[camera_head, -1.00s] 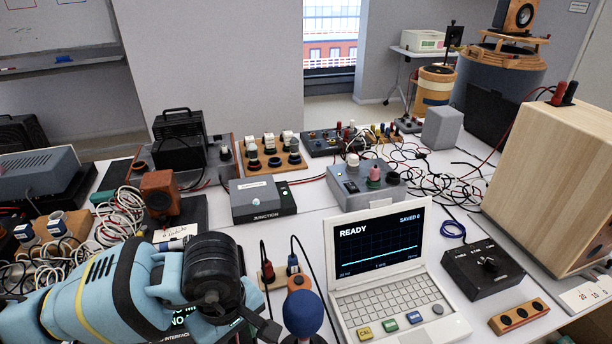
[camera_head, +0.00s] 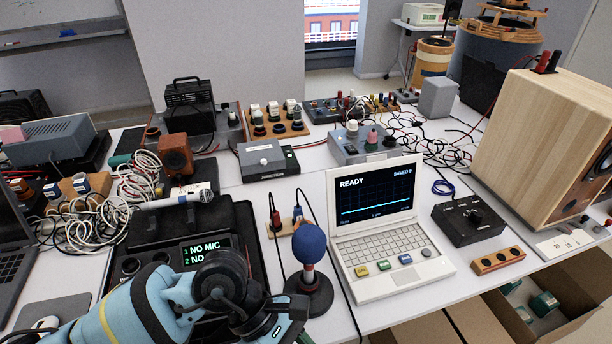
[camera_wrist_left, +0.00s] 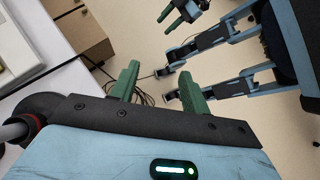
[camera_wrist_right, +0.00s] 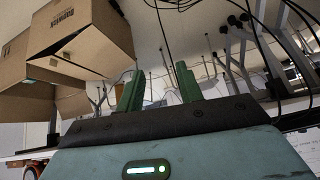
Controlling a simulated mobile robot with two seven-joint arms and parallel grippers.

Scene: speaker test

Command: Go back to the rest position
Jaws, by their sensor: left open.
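My left arm comes in at the bottom of the head view, with its gripper body (camera_head: 270,322) at the lower edge, beside a black microphone stand base. Its fingertips are not clear there. In the left wrist view the two green fingers of my left gripper (camera_wrist_left: 158,84) stand apart with nothing between them, over the floor. In the right wrist view the green fingers of my right gripper (camera_wrist_right: 158,84) are also apart and empty. My right arm does not show in the head view.
A blue-topped microphone (camera_head: 309,243) stands close to my left gripper, left of the white laptop (camera_head: 395,240). A black interface case (camera_head: 245,222) lies beneath my left arm. A wooden speaker (camera_head: 530,135) is at right. Cardboard boxes (camera_head: 470,320) sit below the front edge; one (camera_wrist_right: 80,40) shows near my right gripper.

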